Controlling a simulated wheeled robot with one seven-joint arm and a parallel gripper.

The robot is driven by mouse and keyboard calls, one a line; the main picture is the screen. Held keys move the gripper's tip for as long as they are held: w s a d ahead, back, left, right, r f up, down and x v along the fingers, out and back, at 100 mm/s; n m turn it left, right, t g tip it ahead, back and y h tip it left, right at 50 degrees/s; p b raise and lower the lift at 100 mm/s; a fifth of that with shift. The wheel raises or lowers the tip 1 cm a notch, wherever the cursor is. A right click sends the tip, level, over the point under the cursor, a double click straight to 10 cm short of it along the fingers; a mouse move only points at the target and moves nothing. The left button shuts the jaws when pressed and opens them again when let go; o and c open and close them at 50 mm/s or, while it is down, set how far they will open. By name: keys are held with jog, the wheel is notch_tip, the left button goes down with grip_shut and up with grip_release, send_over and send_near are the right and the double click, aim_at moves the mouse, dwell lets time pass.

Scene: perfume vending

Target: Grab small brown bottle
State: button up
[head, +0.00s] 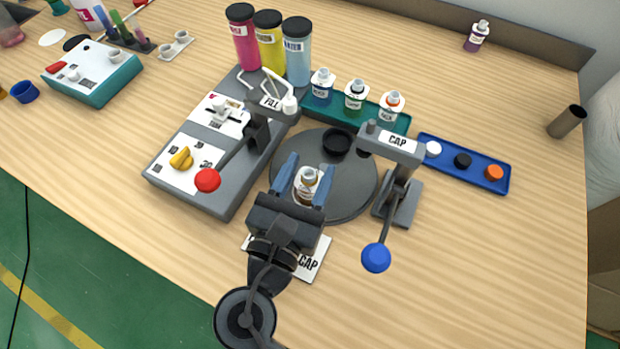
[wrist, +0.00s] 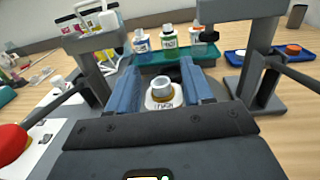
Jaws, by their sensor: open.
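The small brown bottle (head: 307,184) stands on the grey turntable (head: 352,205), near its front left edge. It has a white label and a pale neck without a cap. In the wrist view the bottle (wrist: 162,103) is seen from above with part of its label, and its base is hidden. My gripper (head: 306,175) is open, with one blue finger on each side of the bottle. In the wrist view the fingers (wrist: 162,85) flank it with gaps. Whether either finger touches it, I cannot tell.
A filling station (head: 215,145) with a red-knobbed lever stands left. A capping press (head: 392,150) with a blue-knobbed lever stands right. A green tray (head: 380,118) with several bottles lies behind, and a blue tray (head: 478,175) holds three caps. The right front tabletop is clear.

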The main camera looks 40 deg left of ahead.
jog(key=shift+x, duration=1.55)
grip_shut()
